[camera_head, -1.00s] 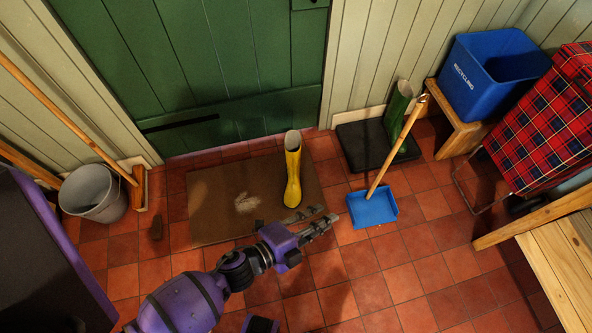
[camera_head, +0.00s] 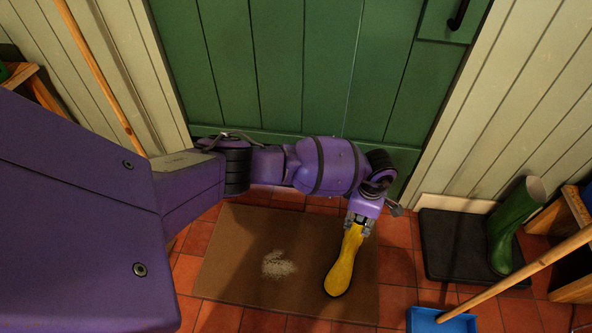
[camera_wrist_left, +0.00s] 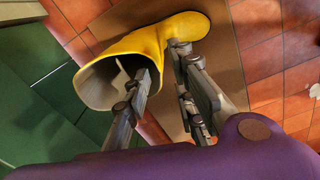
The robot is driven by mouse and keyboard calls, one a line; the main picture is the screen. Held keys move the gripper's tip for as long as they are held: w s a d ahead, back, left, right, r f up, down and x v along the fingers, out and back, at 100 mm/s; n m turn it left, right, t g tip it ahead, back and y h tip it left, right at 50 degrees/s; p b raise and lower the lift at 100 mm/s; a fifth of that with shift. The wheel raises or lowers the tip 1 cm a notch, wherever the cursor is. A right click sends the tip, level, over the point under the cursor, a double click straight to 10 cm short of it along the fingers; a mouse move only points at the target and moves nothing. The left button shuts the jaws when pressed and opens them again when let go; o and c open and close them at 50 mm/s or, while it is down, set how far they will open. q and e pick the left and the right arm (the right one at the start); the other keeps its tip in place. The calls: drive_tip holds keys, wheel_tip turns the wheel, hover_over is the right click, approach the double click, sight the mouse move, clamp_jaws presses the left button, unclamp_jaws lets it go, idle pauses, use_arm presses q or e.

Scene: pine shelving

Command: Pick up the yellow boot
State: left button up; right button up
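The yellow boot (camera_head: 345,262) is over the right part of the brown doormat (camera_head: 235,235) in the head view, its toe towards the bottom of the picture. My left gripper (camera_head: 361,222) is at the boot's top and hides its opening there. In the left wrist view the boot (camera_wrist_left: 125,45) shows its wide opening towards my gripper (camera_wrist_left: 165,65). One finger reaches into the opening and the other is outside, beside the shaft. The fingers are apart, with the boot's wall between them. My right gripper is not in view.
A green boot (camera_head: 513,228) stands on a black tray (camera_head: 450,245) to the right. A blue dustpan (camera_head: 430,320) with a long wooden handle lies at the lower right. The green door (camera_head: 290,70) is close behind my arm. A broom handle (camera_head: 100,75) leans at the left.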

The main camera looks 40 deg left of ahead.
sight(356, 233)
use_arm(q)
drive_tip(key=f, duration=0.2)
drive_tip(key=w+f+b, duration=0.1)
drive_tip(key=f, duration=0.1)
drive_tip(key=shift+d+f, duration=0.15)
drive_tip(key=shift+f, duration=0.05)
drive_tip(key=f+b, duration=0.2)
drive_tip(key=f, duration=0.2)
drive_tip(key=shift+s+f+b, duration=0.25)
drive_tip(key=shift+f+b, duration=0.05)
drive_tip(key=shift+b, duration=0.1)
drive_tip(key=shift+f, duration=0.15)
drive_tip(key=shift+w, duration=0.1)
drive_tip(key=shift+r, duration=0.2)
clamp_jaws()
drive_tip(key=shift+w, duration=0.1)
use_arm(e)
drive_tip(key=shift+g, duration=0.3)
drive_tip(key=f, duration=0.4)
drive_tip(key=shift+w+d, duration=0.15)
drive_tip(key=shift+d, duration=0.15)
